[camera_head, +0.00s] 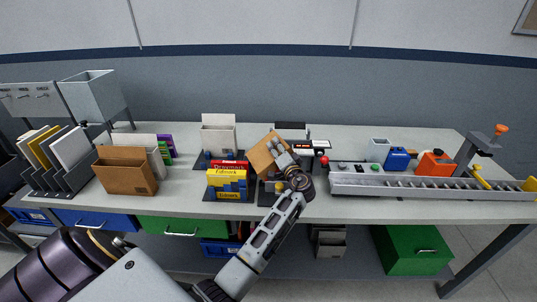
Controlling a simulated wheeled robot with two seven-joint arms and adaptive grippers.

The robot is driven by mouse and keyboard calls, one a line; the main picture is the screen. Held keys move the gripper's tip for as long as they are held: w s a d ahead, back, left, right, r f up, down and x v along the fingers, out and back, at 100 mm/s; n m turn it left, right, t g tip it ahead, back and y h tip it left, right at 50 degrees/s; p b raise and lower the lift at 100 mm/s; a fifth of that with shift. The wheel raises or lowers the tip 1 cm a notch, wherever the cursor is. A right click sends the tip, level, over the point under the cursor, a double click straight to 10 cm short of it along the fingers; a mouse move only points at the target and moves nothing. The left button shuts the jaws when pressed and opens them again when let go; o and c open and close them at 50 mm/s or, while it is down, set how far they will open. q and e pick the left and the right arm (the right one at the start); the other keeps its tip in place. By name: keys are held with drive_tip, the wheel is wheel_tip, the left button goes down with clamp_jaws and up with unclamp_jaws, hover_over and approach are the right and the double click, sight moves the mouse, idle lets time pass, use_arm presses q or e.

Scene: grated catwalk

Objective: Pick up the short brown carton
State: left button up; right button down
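A wider brown carton (126,178) stands at the left of the table. My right gripper is not in view.
Yellow and blue boxes (227,185) stand just left of my arm. A white carton (218,137) stands behind. A long grey channel tray (430,186) fills the right front. A file rack (62,165) stands at far left. The table (185,198) has bare room along its left front.

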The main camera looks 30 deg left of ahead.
use_arm(q)
drive_tip(key=c, duration=0.5)
drive_tip(key=shift+c, duration=0.4)
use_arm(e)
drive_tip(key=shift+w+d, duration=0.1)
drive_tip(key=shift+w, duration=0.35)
